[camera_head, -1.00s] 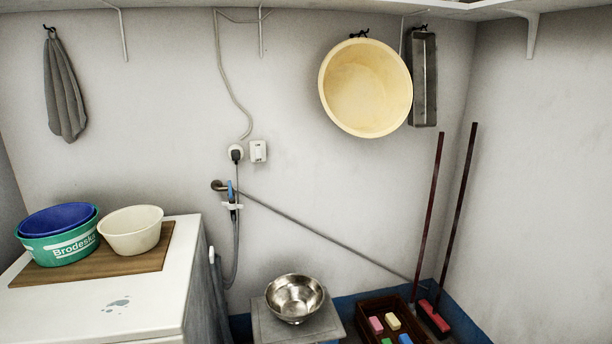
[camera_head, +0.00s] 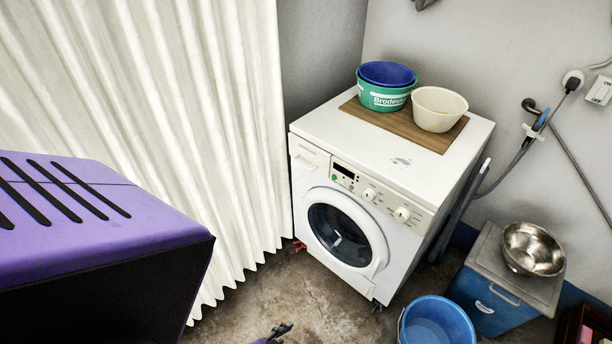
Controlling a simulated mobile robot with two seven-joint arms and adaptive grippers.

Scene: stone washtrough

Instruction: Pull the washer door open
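The white washer (camera_head: 385,195) stands against the back wall, its front facing me and turned slightly left. Its round door (camera_head: 345,232) has a white ring and dark glass and looks shut. A light handle piece (camera_head: 375,268) shows at the door ring's lower right. A small part of a dark gripper with a purple link, seemingly my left gripper (camera_head: 280,331), shows at the bottom edge. It is well below the door and apart from it. Its fingers are too small and cut off to tell their opening. My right gripper is not in view.
A pale pleated curtain (camera_head: 170,90) hangs left of the washer. A blue bucket (camera_head: 436,322) stands on the floor at its right front. A blue box (camera_head: 485,300) carries a steel bowl (camera_head: 533,248). Basins sit on a wooden board (camera_head: 385,122) atop the washer.

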